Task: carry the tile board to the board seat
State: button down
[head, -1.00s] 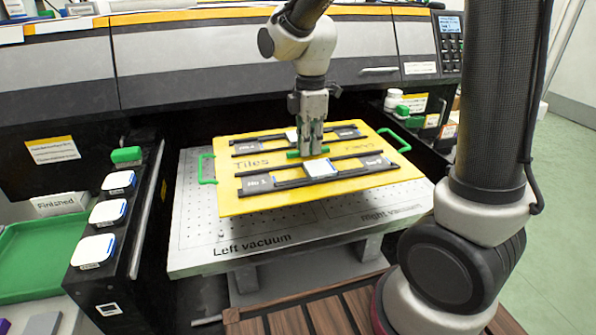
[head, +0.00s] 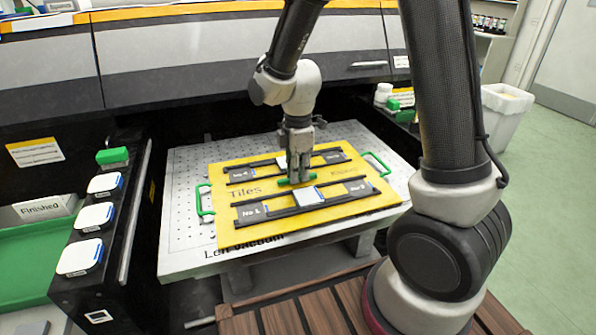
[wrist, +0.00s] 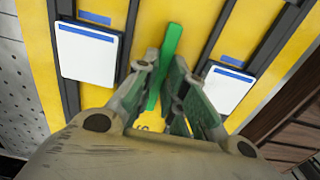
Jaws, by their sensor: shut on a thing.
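The yellow tile board (head: 240,185) has black rails, green side handles and a green middle grip (head: 292,183). White tiles sit between its rails, one (head: 309,196) in the front rails and one in the back rails, partly behind my gripper. My gripper (head: 296,178) points down at the board's middle, shut on the green grip, which shows in the wrist view (wrist: 168,50) between the fingers. The board is over the grey perforated table (head: 185,175) and covers part of its "Left vacuum" lettering. I cannot tell whether it touches the table. No marked board seat can be made out.
At left, a black rack (head: 110,250) holds several white tiles and a green block (head: 112,156). A green tray (head: 30,265) and a "Finished" sign are beyond it. Machine panels (head: 240,60) line the back. A bin (head: 505,110) stands at right.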

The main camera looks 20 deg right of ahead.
jog(key=shift+f, duration=0.15)
jog(key=c, duration=1.5)
grip_release()
notch_tip(320, 180, up, 12)
jog(key=r, duration=0.1)
jog(key=s+d+r+m+t, duration=0.1)
jog(key=s+d+r+m, duration=0.1)
jog(key=s+d+m, duration=0.3)
jog(key=s+d+r+m+t, duration=0.1)
jog(key=s+d+r+m, duration=0.2)
jog(key=s+d+m, duration=0.2)
jog(key=s+d+r+m+t, duration=0.2)
jog(key=s+d+m, duration=0.3)
jog(key=s+m, duration=0.3)
jog(key=shift+s+r, duration=0.55)
jog(key=shift+r, duration=0.05)
